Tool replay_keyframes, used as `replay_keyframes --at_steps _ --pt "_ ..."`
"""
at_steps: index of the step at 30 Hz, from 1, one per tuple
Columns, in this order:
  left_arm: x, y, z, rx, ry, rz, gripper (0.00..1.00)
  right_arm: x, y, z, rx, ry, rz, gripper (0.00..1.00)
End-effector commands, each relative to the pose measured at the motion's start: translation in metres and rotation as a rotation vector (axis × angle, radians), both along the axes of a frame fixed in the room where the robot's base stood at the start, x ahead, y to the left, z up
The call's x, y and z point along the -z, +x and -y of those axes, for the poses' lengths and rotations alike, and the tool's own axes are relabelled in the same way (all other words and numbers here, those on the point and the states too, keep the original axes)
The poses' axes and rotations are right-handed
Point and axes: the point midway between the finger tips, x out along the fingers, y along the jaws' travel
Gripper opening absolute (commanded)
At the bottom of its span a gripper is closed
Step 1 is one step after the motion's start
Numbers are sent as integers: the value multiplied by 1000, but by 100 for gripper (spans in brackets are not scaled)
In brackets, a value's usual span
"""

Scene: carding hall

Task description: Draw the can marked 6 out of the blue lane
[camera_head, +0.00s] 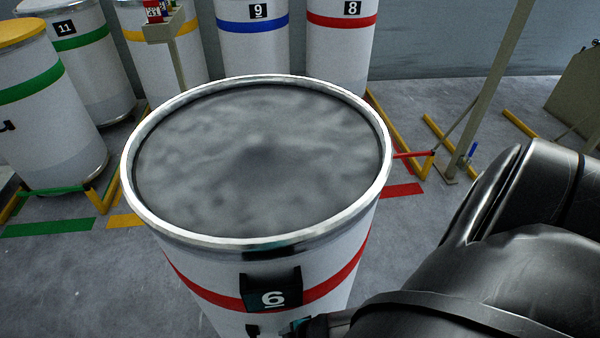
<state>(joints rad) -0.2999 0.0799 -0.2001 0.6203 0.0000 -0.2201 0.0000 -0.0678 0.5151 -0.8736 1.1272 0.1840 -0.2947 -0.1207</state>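The can marked 6 (205,268) stands upright close in front of me. It is white with a metal rim, a red band and a black number plate (272,294), and it is filled to near the rim with grey fibre. My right arm comes in from the lower right. Its gripper (294,327) is at the bottom edge, just below the plate against the can's near side; its fingers are mostly hidden or cut off. My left gripper is out of view. A can with a blue band marked 9 (253,50) stands behind. No blue lane floor mark shows; can 6 covers that area.
A red-banded can marked 8 (342,45), a green-banded can marked 11 (85,70) and a yellow-lidded can (45,115) stand around. Yellow floor rails (395,130), a red bar (413,155) and a slanted post (497,80) are at right. Floor at lower left is clear.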

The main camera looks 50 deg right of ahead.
Motion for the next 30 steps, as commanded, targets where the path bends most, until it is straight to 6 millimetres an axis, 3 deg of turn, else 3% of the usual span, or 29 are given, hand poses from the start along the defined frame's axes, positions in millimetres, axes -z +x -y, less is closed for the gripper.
replay_keyframes --at_steps 6,18,24,30 --pt "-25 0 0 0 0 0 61 -42 -17 9 -2 -1 -1 57" --pt "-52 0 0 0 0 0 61 -105 -44 23 0 -1 -3 57" --pt "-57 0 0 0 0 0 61 -120 -51 26 -1 -1 -3 57" --pt "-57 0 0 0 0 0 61 -124 -52 27 0 -1 -2 57"
